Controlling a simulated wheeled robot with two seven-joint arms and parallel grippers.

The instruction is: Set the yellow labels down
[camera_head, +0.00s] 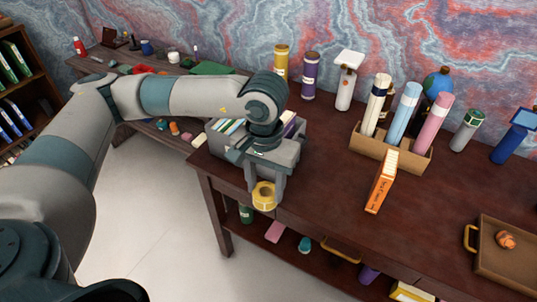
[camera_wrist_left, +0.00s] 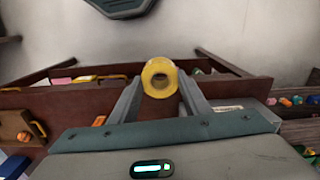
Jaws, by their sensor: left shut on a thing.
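The yellow labels (camera_head: 264,195) are a small roll with a pale centre. My left gripper (camera_head: 266,188) is shut on the roll and holds it at the front left edge of the dark wooden desk (camera_head: 330,215). In the left wrist view the roll (camera_wrist_left: 159,77) sits between the two fingertips of my left gripper (camera_wrist_left: 160,88), its round end facing the camera. I cannot tell whether the roll touches the desk. My right gripper is not in view.
A grey file box (camera_head: 225,140) stands behind my left gripper. A brown tray (camera_head: 500,262) lies at far right. Desk between gripper and book is clear.

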